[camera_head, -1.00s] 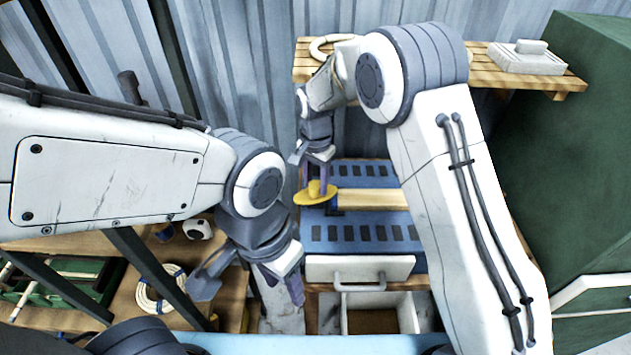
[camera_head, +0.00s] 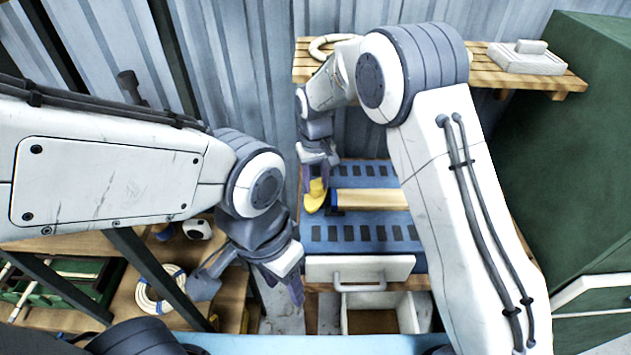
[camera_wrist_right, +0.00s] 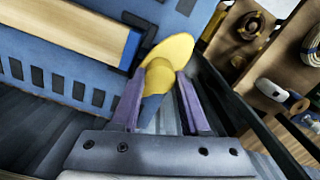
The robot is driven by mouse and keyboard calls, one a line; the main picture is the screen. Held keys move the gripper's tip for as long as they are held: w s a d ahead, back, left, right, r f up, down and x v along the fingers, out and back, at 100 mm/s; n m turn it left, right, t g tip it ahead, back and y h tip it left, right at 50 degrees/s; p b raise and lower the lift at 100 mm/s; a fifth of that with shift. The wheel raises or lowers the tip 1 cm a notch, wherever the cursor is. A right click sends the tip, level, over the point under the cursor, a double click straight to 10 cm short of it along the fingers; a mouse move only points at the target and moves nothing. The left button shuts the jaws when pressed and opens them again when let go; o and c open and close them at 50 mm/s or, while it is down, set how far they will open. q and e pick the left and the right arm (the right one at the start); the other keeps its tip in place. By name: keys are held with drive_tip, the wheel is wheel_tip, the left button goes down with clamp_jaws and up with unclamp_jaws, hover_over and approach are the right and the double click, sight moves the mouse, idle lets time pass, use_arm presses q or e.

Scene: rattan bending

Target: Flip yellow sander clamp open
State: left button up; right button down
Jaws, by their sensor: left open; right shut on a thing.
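The yellow clamp (camera_head: 315,197) is at the left end of the wooden block (camera_head: 370,199) on the blue slotted bed (camera_head: 355,235). My right gripper (camera_head: 318,183) is shut on the yellow clamp. In the right wrist view the clamp (camera_wrist_right: 168,56) shows a round yellow plate and knob between the purple fingers of my right gripper (camera_wrist_right: 158,98). The plate is tilted, and its edge lies close to the block's blue end; I cannot tell if they touch. My left gripper (camera_head: 285,283) is open and empty, lower and to the left of the bed.
A drawer (camera_head: 360,268) with a handle sits below the bed, above an open box. A coil of rope (camera_head: 160,290) lies on the left bench. A wooden shelf (camera_head: 480,65) is behind, and a green cabinet (camera_head: 580,150) stands on the right.

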sight(316, 184)
drive_tip(key=shift+r+n, duration=0.1)
drive_tip(key=shift+n, duration=1.5)
drive_tip(key=shift+w, duration=0.1)
drive_tip(key=shift+c, duration=2)
unclamp_jaws()
wheel_tip(316, 184, up, 10)
drive_tip(key=b, duration=0.2)
drive_tip(key=shift+r, duration=0.2)
